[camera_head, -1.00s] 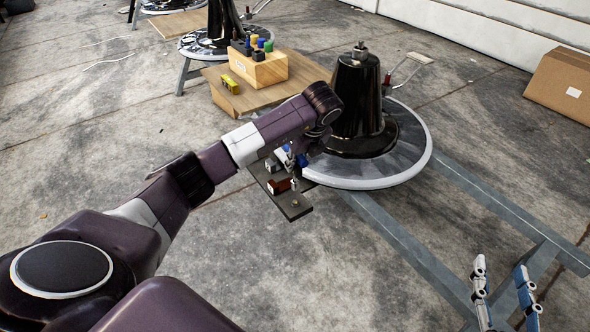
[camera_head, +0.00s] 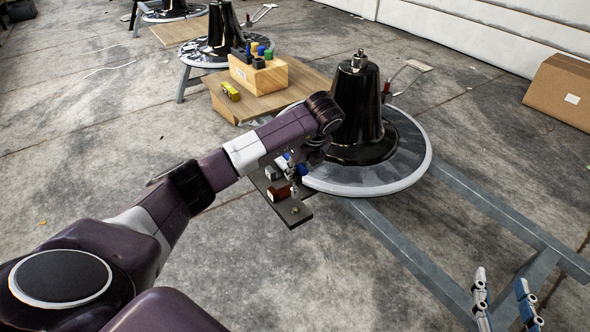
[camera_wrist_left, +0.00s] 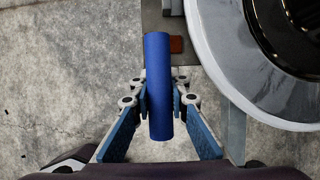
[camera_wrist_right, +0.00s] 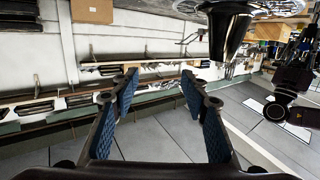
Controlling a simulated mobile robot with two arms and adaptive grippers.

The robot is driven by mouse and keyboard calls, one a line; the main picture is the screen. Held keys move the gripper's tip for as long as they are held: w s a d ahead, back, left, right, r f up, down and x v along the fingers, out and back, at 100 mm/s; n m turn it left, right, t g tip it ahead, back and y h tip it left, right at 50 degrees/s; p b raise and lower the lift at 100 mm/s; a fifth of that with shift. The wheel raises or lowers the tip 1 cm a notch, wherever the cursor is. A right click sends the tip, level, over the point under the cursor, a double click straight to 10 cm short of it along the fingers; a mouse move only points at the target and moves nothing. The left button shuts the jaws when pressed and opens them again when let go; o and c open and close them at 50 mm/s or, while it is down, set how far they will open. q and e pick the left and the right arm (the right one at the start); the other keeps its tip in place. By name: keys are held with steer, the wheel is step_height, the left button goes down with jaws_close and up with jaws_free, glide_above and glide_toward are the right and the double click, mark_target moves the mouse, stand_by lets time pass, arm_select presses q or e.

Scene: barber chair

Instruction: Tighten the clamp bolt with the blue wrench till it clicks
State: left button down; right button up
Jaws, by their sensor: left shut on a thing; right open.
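My left gripper (camera_head: 292,176) is shut on the blue wrench, low over the dark plate beside the barber chair base. In the left wrist view, the blue wrench (camera_wrist_left: 158,55) shows as a thick blue cylinder between the fingers (camera_wrist_left: 160,92), pointing away over the plate edge. The dark plate (camera_head: 292,213) carries a red-brown block (camera_head: 280,191) and small metal parts. I cannot make out the clamp bolt or the wrench's working end, nor whether they touch. My right gripper (camera_head: 502,303) is open and empty at the lower right; it also shows in the right wrist view (camera_wrist_right: 158,78).
The black chair column (camera_head: 356,110) stands on a round base (camera_head: 415,165) just right of my left wrist. Behind, a wooden block (camera_head: 262,78) with coloured tools and a yellow item (camera_head: 230,91) rest on a board. Grey frame beams (camera_head: 400,250) cross the right floor. A cardboard box (camera_head: 562,90) stands far right.

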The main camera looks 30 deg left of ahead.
mark_target(295, 188)
arm_select(q)
steer(key=shift+f+b, duration=0.35)
steer(key=shift+f, duration=0.3)
steer(key=shift+f+b, duration=0.5)
steer(key=shift+f, duration=0.35)
steer(key=shift+f+b, duration=0.35)
steer(key=shift+f, duration=0.35)
steer(key=shift+f+b, duration=0.45)
steer(key=shift+f, duration=0.35)
steer(key=shift+r, duration=0.1)
arm_select(e)
steer(key=s+a+r+t+y, duration=0.1)
steer(key=s+r+t, duration=0.3)
steer(key=r, duration=1.2)
steer(key=t+y, duration=0.1)
steer(key=t, duration=0.3)
steer(key=shift+r+t+y, duration=0.35)
steer(key=shift+t+y, duration=0.05)
steer(key=shift+w+a+f, duration=0.1)
steer(key=shift+w+f, duration=0.05)
steer(key=shift+f, duration=0.1)
